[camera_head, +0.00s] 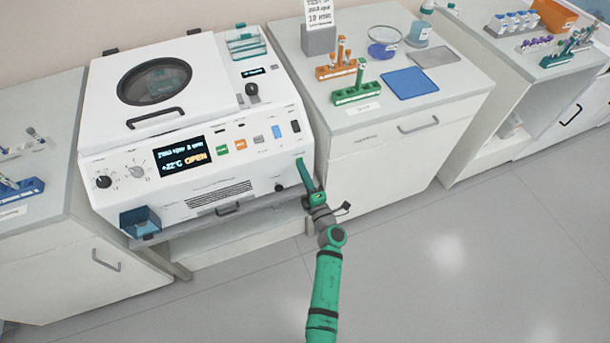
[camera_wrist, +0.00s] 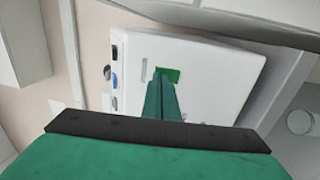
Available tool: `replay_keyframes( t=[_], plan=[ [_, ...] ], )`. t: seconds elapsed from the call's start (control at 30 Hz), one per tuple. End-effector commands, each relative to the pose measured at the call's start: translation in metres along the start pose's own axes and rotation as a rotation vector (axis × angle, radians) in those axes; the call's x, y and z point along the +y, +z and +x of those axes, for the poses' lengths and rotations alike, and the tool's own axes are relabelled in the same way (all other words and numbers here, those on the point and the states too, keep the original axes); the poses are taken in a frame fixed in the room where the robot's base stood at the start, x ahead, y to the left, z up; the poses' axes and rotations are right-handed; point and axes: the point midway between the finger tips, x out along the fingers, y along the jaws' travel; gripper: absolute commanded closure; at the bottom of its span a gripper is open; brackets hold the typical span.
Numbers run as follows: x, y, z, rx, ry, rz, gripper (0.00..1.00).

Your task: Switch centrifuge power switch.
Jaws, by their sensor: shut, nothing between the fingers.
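The white centrifuge (camera_head: 230,165) stands on a bench at the left, with a round dark window in its lid. Its front panel has a lit display (camera_head: 183,155) reading "+22°C OPEN". At the panel's right end are a black rocker switch (camera_head: 295,126) and a blue switch (camera_head: 276,132); I cannot tell which labels they carry. My green gripper (camera_head: 300,161) is shut and empty, its fingertips just below the black rocker, close to the panel's right end.
A dark knob (camera_head: 279,188) sits low on the front, left of my fingers. To the right, a white cabinet (camera_head: 390,150) carries orange and green tube racks (camera_head: 357,92) and a blue mat (camera_head: 410,83). The floor in front is clear.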

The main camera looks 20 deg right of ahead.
Motion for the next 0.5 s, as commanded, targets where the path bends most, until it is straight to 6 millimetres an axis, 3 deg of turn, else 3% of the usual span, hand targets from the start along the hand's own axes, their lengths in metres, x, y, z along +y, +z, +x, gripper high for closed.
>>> replay_keyframes(
  t=[0.5],
  plan=[
    [0.0040, -0.0010, 0.0099, 0.002, 0.002, -0.001, 1.00]
  ],
)
